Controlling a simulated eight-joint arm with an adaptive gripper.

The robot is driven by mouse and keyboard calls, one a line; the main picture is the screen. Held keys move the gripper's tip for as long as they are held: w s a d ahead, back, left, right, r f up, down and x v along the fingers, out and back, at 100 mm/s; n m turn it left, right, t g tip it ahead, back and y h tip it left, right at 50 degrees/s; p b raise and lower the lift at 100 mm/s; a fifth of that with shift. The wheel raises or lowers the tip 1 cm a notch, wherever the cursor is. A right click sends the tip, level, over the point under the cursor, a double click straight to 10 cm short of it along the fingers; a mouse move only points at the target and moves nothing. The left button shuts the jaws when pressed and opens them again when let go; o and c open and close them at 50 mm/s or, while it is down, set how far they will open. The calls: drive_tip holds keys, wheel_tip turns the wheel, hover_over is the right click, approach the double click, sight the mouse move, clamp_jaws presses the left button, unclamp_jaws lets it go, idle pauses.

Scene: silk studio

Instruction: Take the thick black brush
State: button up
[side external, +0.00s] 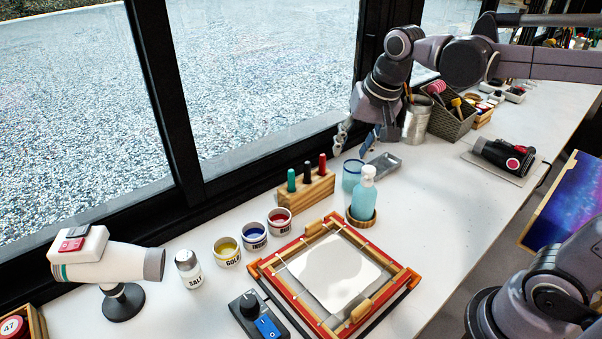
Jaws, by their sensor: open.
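A wooden block (305,194) stands near the window in the side external view and holds three thick upright handles. The middle handle, black (308,171), looks like the black brush; its lower end is hidden in the block. A green handle (291,180) stands to its left and a red handle (322,163) to its right. My gripper (354,148) is open and points down, with no object seen between its fingers. It is above and to the right of the block, apart from the handles, near the light-blue glass.
Paint jars (254,236) and a red frame (276,288) are in front. The window frame (233,165) borders the table.

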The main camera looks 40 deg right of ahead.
sight(308, 162)
drive_tip(key=w+m+g, duration=0.1)
drive_tip(key=w+m, duration=0.1)
drive_tip(key=w, duration=0.1)
drive_tip(key=w+a+m+g, duration=0.1)
drive_tip(key=w+m, duration=0.2)
drive_tip(key=w, duration=0.1)
drive_tip(key=w+f+m+g, duration=0.1)
drive_tip(key=w+m, duration=0.1)
drive_tip(key=w, duration=0.2)
drive_tip(key=shift+w+a+g, duration=0.15)
drive_tip(key=shift+a+g, duration=0.15)
drive_tip(key=shift+w+m, duration=0.2)
drive_tip(key=shift+m, duration=0.3)
drive_tip(key=shift+w+a+f, duration=0.1)
drive_tip(key=shift+w+f, duration=0.1)
drive_tip(key=shift+f, duration=5.4)
clamp_jaws()
